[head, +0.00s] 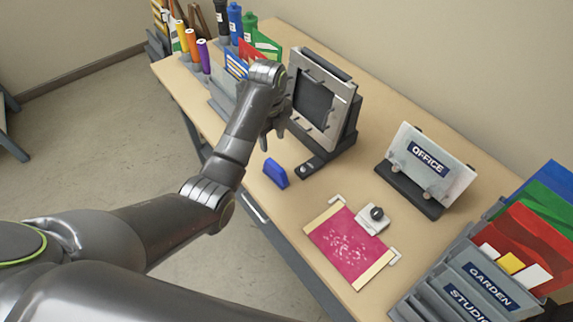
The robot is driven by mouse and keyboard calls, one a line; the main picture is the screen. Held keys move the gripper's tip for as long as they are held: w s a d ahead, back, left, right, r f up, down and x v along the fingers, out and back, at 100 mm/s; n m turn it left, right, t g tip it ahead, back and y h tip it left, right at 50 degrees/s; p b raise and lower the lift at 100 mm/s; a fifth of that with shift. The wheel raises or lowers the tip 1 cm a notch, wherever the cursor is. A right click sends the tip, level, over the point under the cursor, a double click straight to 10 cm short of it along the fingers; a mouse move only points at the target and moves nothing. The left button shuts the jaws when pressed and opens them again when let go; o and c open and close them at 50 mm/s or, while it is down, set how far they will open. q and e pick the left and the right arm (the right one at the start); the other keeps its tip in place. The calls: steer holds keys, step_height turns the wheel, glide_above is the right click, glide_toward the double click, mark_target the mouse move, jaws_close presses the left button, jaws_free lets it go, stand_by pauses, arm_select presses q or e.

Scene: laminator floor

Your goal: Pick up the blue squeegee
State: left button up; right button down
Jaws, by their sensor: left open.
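The blue squeegee (275,173) lies on the wooden table near its front edge, left of the pink sheet. It is a small blue block and nothing touches it. My left gripper (273,136) is above the table, just beyond the squeegee in the picture and apart from it. Its fingers point down, they are open, and I see nothing between them. My right gripper is out of the picture.
A dark framed laminator (341,123) stands behind the gripper. A pink sheet (347,243) with a white clamp (365,217) lies to the right. An OFFICE sign (429,162) stands at the back. File holders (470,275) fill the right end. Bottles and markers crowd the far left.

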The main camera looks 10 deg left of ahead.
arm_select(q)
steer(key=r, duration=0.2)
steer(key=m+b, duration=0.1)
steer(key=b, duration=0.6)
glide_above(276, 166)
step_height(276, 166, down, 8)
steer(key=shift+s+f, duration=0.1)
steer(key=shift+f, duration=0.05)
step_height(276, 166, down, 3)
steer(key=shift+f+p, duration=0.1)
steer(key=shift+p, duration=0.8)
steer(key=shift+f+p, duration=0.7)
steer(key=shift+f, duration=2.3)
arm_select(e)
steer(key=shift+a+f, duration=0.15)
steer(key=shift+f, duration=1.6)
arm_select(q)
jaws_close()
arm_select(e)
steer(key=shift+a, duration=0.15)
